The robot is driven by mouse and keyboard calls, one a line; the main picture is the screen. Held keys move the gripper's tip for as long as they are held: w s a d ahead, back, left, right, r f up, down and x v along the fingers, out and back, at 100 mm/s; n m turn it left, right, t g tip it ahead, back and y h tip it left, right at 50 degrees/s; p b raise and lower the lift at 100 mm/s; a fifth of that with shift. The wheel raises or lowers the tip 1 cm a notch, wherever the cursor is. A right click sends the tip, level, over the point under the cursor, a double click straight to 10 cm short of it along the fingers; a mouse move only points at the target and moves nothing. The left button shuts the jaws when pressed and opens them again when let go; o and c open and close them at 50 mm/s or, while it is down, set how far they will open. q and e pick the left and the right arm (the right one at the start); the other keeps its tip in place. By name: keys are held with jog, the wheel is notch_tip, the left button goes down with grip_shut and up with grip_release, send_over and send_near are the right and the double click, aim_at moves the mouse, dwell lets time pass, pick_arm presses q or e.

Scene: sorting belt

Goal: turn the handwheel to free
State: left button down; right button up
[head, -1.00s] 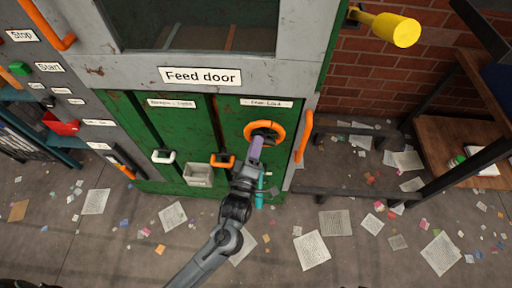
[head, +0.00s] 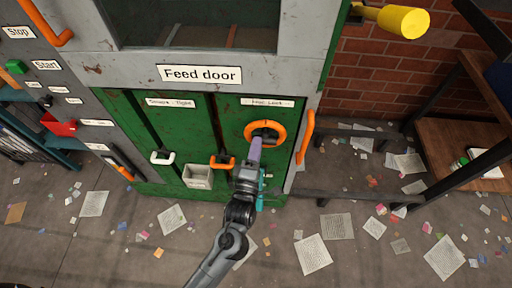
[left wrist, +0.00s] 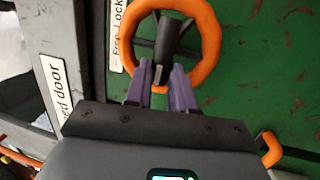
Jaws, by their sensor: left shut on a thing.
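The handwheel (head: 282,131) is an orange ring with a dark hub, on the green panel below the "Feed door" sign. It also shows in the left wrist view (left wrist: 211,45), large at the top. My left gripper (head: 256,143) reaches it from below. In the left wrist view its purple fingers (left wrist: 163,76) are shut on the wheel, around its lower part near a dark spoke. The fingers hide part of the lower rim. A small "Free Lock" label (head: 267,102) sits above the wheel. My right gripper is not in view.
An orange upright handle (head: 305,137) stands close to the wheel's right. An orange handle (head: 222,163), a white handle (head: 162,158) and a grey box (head: 197,176) are at the left. A yellow cylinder (head: 402,22) sticks out at upper right. Papers litter the floor.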

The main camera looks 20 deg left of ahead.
pick_arm(q)
jog(key=c, duration=1)
grip_release()
jog(key=shift+o, duration=0.2)
jog(key=shift+s, duration=0.1)
jog(key=p+v, duration=0.1)
jog(key=v, duration=0.6)
jog(key=shift+s, duration=0.2)
jog(key=shift+d, duration=0.1)
